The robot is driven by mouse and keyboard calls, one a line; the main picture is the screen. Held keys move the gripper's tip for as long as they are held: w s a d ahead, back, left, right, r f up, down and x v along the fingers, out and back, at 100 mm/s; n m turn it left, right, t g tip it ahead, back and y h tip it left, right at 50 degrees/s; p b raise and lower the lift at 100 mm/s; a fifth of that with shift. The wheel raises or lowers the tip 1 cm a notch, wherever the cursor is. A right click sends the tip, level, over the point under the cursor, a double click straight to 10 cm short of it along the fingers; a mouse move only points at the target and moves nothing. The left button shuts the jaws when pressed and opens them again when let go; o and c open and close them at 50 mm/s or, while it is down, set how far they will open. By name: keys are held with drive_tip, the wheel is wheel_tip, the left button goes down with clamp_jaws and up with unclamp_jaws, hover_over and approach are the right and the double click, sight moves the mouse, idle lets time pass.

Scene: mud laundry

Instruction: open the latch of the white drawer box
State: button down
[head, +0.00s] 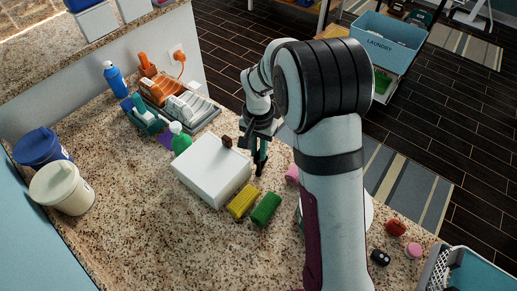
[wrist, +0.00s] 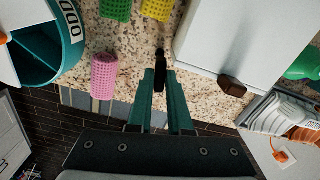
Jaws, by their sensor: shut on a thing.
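The white drawer box (head: 212,170) sits on the granite counter, left of my gripper in the head view. It also fills the upper right of the wrist view (wrist: 235,35). A brown knob (wrist: 232,86) sticks out from one side of the box, also seen in the head view (head: 227,142). My gripper (head: 260,162) points down beside the box's right corner. In the wrist view its green fingers (wrist: 160,80) are closed on a slim dark piece (wrist: 160,57) near the box corner, which looks like the latch. Its joint to the box is not clear.
Yellow (head: 242,202) and green (head: 266,209) sponges lie close in front of the box. A pink roll (wrist: 104,75) and a teal container (wrist: 55,45) are near the gripper. A green bottle (head: 180,140) and a rack (head: 185,108) stand behind the box.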

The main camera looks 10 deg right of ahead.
drive_tip(key=shift+m, duration=1.2)
drive_tip(key=c, duration=0.8)
unclamp_jaws()
drive_tip(key=shift+c, duration=0.2)
wheel_tip(320, 180, up, 16)
drive_tip(key=shift+s+f, duration=0.1)
